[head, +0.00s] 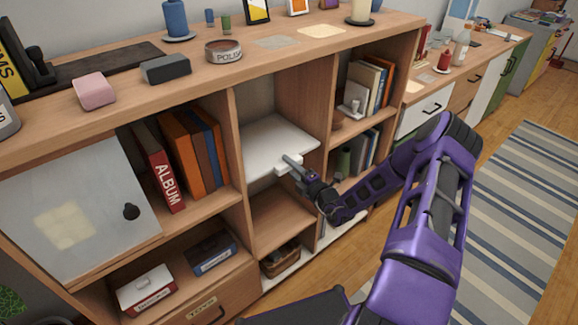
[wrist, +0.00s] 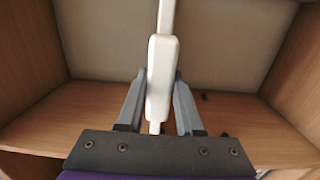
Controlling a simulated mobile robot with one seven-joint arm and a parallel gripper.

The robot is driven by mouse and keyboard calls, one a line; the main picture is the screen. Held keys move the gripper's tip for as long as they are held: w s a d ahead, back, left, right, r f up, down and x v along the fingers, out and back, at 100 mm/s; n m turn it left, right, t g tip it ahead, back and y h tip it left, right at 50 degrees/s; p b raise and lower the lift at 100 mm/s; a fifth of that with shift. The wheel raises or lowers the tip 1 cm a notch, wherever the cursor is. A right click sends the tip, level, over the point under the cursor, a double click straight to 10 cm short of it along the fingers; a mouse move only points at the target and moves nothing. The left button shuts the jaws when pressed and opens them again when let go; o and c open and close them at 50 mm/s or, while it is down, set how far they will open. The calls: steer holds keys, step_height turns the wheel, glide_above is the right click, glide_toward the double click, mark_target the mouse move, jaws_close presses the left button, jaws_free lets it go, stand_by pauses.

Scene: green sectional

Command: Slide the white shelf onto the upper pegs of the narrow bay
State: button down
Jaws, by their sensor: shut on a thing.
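The white shelf (head: 270,135) is in the upper part of the narrow bay (head: 280,92), between its wooden sides, and looks roughly level. My gripper (head: 292,163) is at its front edge, shut on a white tab there. In the wrist view, the fingers (wrist: 159,82) flank the thick white front part, and the shelf (wrist: 166,14) runs away from them edge-on as a thin strip. Small dark spots, perhaps pegs (wrist: 204,97), show on a wooden face right of the fingers. I cannot tell whether the shelf touches any pegs.
A wooden board (head: 283,217) lies lower in the bay, with a basket (head: 280,260) beneath. Books (head: 190,150) stand in the left bay, and more books (head: 370,85) in the right one. The cabinet top (head: 130,105) carries several objects. The striped rug (head: 520,220) lies at right.

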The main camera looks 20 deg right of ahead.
steer(key=shift+r, duration=0.1)
jaws_free()
stand_by(0.3)
steer(key=shift+s, duration=0.1)
steer(key=p+v, duration=0.3)
steer(key=v, duration=0.6)
steer(key=shift+s+d, duration=0.3)
stand_by(0.7)
stand_by(0.4)
